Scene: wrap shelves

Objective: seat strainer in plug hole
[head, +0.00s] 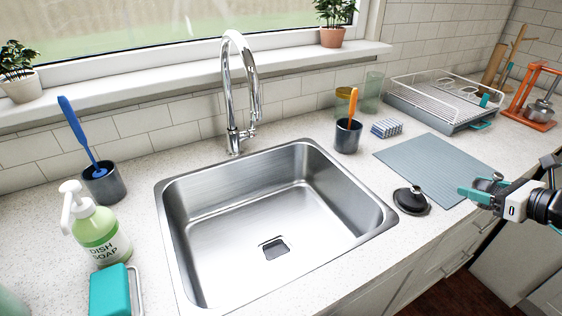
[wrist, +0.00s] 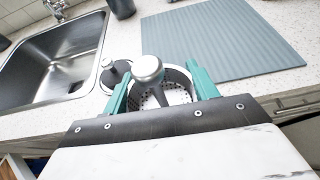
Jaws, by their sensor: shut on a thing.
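My gripper (head: 482,191) is at the right, over the front edge of the counter, with its teal fingers shut on the strainer. In the wrist view the strainer (wrist: 178,92) is a perforated metal basket with a rounded metal knob (wrist: 148,69) on a dark stem, held between the fingers (wrist: 160,92). In the head view little but its knob (head: 497,176) shows. The plug hole (head: 272,247) is a dark, squarish opening in the floor of the steel sink (head: 222,205), well to the left of my gripper. Nothing visible covers it.
A black stopper with a metal knob (head: 411,200) sits on the counter between sink and gripper. A grey ribbed mat (head: 430,165) lies behind. The faucet (head: 232,100) arches at the sink's back. Dish soap (head: 95,230) and a teal block (head: 110,292) stand left. The sink bowl is empty.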

